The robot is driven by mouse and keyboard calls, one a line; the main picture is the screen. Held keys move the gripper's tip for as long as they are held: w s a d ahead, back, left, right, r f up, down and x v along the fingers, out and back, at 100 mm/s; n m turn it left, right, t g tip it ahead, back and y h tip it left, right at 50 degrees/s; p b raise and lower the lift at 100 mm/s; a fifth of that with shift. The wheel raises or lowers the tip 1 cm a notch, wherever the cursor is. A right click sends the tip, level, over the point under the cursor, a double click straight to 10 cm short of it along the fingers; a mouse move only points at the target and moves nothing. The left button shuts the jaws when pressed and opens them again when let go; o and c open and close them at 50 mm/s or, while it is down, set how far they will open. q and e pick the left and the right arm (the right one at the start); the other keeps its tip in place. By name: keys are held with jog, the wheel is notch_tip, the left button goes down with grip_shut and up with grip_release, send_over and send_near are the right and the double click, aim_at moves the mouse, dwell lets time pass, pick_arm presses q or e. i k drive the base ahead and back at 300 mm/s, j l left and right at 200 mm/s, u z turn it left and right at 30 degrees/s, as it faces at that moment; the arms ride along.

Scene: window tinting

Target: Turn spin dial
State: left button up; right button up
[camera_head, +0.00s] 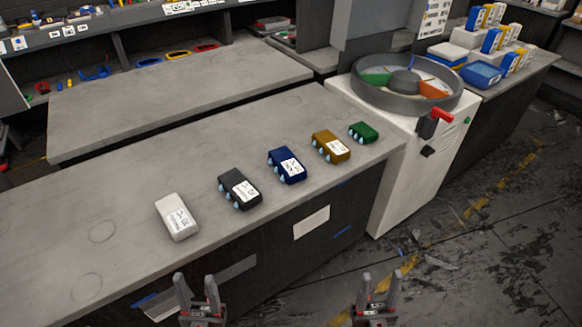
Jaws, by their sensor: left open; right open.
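A round grey dial (406,82) lies on top of a white cabinet (421,178) at the upper right. Its face has coloured sectors, including green and orange, around a grey hub. A red handle or switch (441,116) sits on the cabinet's front just below the dial's rim. My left gripper (197,288) is open and empty at the bottom, in front of the counter. My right gripper (378,290) is open and empty at the bottom, right of the left one. Both are well apart from the dial.
A grey counter (120,215) holds a row of small labelled blocks: white (177,217), black (240,188), blue (287,165), yellow (331,146) and green (363,132). Blue bins (481,74) stand on the right-hand bench. The floor (480,260) at the lower right is mostly clear.

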aim_at(427, 152)
jog(key=i+l, duration=0.15)
jog(key=l, duration=0.3)
jog(key=i+l+z, duration=0.1)
jog(key=l, duration=0.35)
jog(key=i+l, duration=0.2)
jog(key=l, duration=0.2)
jog(key=i+l+z, duration=0.15)
jog(key=l, duration=0.3)
jog(key=i+l, duration=0.2)
jog(key=l, duration=0.2)
jog(key=i+l+z, duration=0.1)
jog(key=l, duration=0.3)
jog(key=i+l, duration=0.25)
jog(key=l, duration=0.15)
jog(key=z, duration=0.05)
